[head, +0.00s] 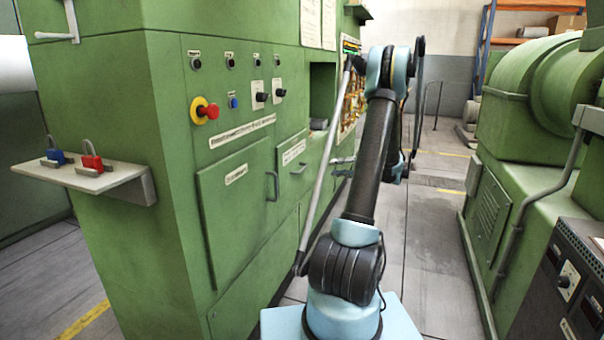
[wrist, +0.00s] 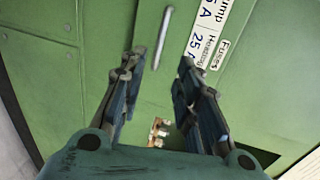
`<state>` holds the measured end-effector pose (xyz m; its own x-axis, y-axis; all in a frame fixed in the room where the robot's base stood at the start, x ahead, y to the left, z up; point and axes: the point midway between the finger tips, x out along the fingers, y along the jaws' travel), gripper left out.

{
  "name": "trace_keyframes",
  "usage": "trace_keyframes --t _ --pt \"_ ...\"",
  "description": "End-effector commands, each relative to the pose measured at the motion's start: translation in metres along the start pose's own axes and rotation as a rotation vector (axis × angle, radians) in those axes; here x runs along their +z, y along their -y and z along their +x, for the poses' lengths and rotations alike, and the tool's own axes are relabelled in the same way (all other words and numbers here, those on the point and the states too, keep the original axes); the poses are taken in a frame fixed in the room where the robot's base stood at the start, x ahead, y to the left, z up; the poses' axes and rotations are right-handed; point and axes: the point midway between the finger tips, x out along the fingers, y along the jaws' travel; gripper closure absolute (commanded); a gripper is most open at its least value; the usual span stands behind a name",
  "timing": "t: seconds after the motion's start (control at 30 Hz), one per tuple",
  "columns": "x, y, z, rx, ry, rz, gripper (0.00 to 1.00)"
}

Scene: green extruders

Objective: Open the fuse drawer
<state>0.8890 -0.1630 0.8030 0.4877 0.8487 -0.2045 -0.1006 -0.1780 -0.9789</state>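The fuse drawer (head: 291,158) is a green front in the cabinet face, with a white label and a metal bar handle (head: 298,169). It looks shut flush. In the wrist view the handle (wrist: 163,37) lies just beyond my fingertips, roughly between their lines, with the "Fuses" label (wrist: 207,35) to its right. My gripper (wrist: 161,64) is open and empty, its two fingers apart and not around the handle. In the head view my gripper (head: 334,167) shows small and dark, right of the drawer, partly behind my arm.
A larger green door (head: 236,205) with its own handle is left of the drawer. Buttons and a red emergency stop (head: 211,111) sit above. A shelf (head: 90,180) holds padlocks at left. Copper-coloured parts (wrist: 158,131) show beyond my fingers. A green machine (head: 530,180) stands across the aisle.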

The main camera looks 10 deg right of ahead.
Motion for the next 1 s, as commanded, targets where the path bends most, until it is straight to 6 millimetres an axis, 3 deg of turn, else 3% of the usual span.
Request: trace_keyframes --t 0.8,1.0 --pt "0.001 0.0 0.136 0.002 0.003 -0.001 0.7" --pt "0.001 0.0 0.159 0.002 0.002 -0.001 0.7"
